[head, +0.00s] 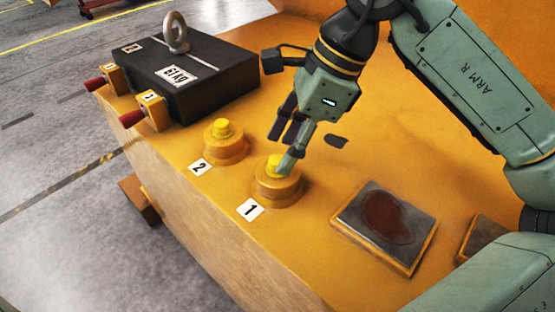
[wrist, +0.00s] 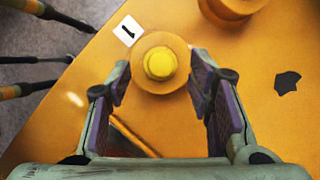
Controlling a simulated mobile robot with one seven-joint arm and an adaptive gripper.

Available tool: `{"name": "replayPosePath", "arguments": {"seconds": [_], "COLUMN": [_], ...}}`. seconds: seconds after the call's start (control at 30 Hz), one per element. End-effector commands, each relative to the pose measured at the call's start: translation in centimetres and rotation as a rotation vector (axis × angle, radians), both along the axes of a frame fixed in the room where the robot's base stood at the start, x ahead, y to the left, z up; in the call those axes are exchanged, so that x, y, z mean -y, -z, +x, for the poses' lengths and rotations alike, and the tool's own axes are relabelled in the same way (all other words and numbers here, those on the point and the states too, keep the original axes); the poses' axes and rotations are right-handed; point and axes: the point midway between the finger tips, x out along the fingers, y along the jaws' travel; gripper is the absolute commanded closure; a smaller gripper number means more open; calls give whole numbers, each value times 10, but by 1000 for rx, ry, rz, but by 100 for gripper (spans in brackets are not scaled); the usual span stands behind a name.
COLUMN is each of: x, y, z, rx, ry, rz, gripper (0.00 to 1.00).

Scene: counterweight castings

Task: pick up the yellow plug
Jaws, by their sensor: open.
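A yellow plug (head: 274,164) sits in a round orange boss (head: 277,187) beside the label 1 (head: 250,209). The wrist view shows this plug (wrist: 160,64) from above, inside its ring. A second yellow plug (head: 222,128) sits in another boss beside the label 2 (head: 200,167). My gripper (head: 286,142) is open over the plug by label 1 and partly covers it in the head view. In the wrist view my gripper's fingers (wrist: 160,82) stand apart on the left and right of that plug. I cannot tell whether they touch it.
A black 61 kg block (head: 188,82) with a lifting eye (head: 176,35) stands behind. Red-handled fittings (head: 131,118) line the left edge. A framed plate with a dark red stain (head: 388,217) lies at right. A dark patch (head: 337,140) marks the orange surface nearby.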

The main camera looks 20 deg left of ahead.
Motion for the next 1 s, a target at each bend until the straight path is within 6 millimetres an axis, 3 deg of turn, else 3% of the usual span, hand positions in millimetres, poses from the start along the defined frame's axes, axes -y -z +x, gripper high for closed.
{"name": "replayPosePath", "arguments": {"seconds": [0.2, 0.43, 1.0], "x": [-8, -9, -9], "y": [20, 22, 22], "z": [-4, -4, -4], "rx": [0, 0, 0], "ry": [1, 1, 1], "rz": [0, 0, 0], "gripper": [52, 52, 90]}}
